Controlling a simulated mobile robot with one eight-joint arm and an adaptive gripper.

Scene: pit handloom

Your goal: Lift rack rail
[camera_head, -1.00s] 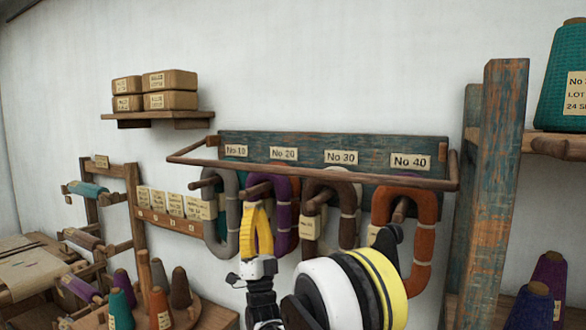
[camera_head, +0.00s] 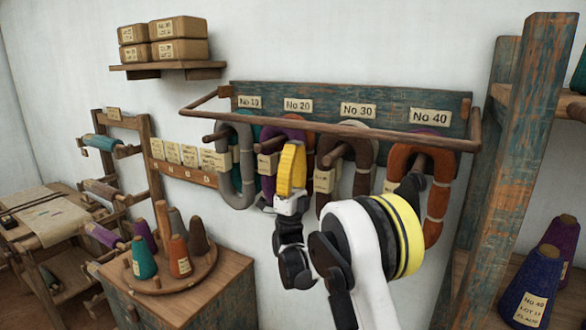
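The rack rail (camera_head: 330,130) is a thin brown wooden bar. It runs across the front of a blue-green rack board (camera_head: 385,103) with labels No 10, No 20, No 30 and No 40, and has side arms at both ends. Hanks hang on pegs below it: grey (camera_head: 240,180), purple (camera_head: 268,178), brown (camera_head: 365,175) and orange (camera_head: 432,205). My gripper (camera_head: 292,168), with yellow fingers, is upright in front of the purple hank, its tips just below the rail in the picture. I cannot tell its opening from this side, nor whether it touches the rail.
A teal post frame (camera_head: 515,150) stands close on the right, with yarn cones (camera_head: 535,290) on its shelf. A wooden cabinet (camera_head: 190,280) with several cones is at lower left. A wall shelf (camera_head: 160,70) holds boxes.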

